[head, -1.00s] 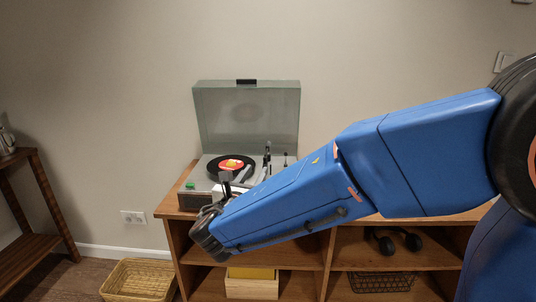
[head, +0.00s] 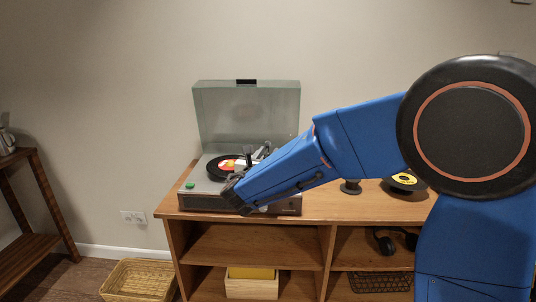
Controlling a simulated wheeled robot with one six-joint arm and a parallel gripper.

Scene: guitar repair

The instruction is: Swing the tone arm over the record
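The record player (head: 195,200) stands on the wooden cabinet with its clear grey lid (head: 245,115) raised. A black record with a red and yellow label (head: 228,165) lies on its platter. Part of the tone arm (head: 264,151) shows at the right of the record; my arm hides its lower part. My gripper (head: 247,158) is over the right side of the record player, close to the tone arm. It is mostly hidden by my wrist, so I cannot tell whether its fingers are open, shut or touching the tone arm.
The cabinet top (head: 320,205) is bare just right of the player. A black stand (head: 350,187) and a black disc with a yellow centre (head: 405,180) are further right. Headphones (head: 385,243) and a wire basket (head: 380,282) are on the shelves below. A wicker basket (head: 140,280) is on the floor.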

